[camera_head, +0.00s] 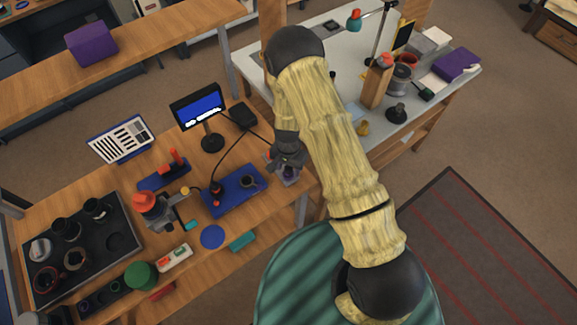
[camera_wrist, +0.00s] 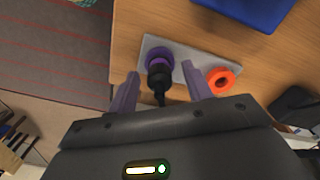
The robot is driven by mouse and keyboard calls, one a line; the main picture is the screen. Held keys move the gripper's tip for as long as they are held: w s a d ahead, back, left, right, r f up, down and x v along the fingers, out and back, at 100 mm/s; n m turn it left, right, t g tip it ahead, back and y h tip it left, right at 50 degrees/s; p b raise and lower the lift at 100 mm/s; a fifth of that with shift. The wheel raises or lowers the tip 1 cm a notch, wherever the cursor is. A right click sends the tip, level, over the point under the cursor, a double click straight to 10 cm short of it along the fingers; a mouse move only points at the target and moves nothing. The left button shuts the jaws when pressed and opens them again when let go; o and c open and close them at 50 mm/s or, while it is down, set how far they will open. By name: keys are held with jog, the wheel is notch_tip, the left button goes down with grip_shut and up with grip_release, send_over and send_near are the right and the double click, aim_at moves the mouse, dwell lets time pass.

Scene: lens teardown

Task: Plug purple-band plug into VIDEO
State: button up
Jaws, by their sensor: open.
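The purple-band plug (camera_wrist: 159,76) is a black plug with a purple band. In the wrist view it stands at a purple ring (camera_wrist: 157,55) on a grey plate (camera_wrist: 185,55). I cannot tell how far it sits in the ring. My gripper (camera_wrist: 160,74) is open, with one finger on each side of the plug and no clear contact. In the head view my gripper (camera_head: 288,163) is low over the right end of the wooden bench, and the arm hides part of that area. No VIDEO label is readable.
An orange ring (camera_wrist: 222,81) is beside the plug on the same plate. In the head view, a blue mat (camera_head: 222,203) lies left of my gripper. A small monitor (camera_head: 199,106) and black box (camera_head: 243,115) stand behind, with a dark cable nearby. The bench edge is close.

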aim_at(288, 167)
jog(key=shift+f, duration=0.3)
grip_shut()
jog(key=shift+r+p, duration=0.6)
jog(key=shift+r, duration=0.35)
dwell(1.4)
jog(key=shift+r+p, duration=1.4)
jog(key=shift+r, duration=0.75)
jog(key=shift+a, duration=0.1)
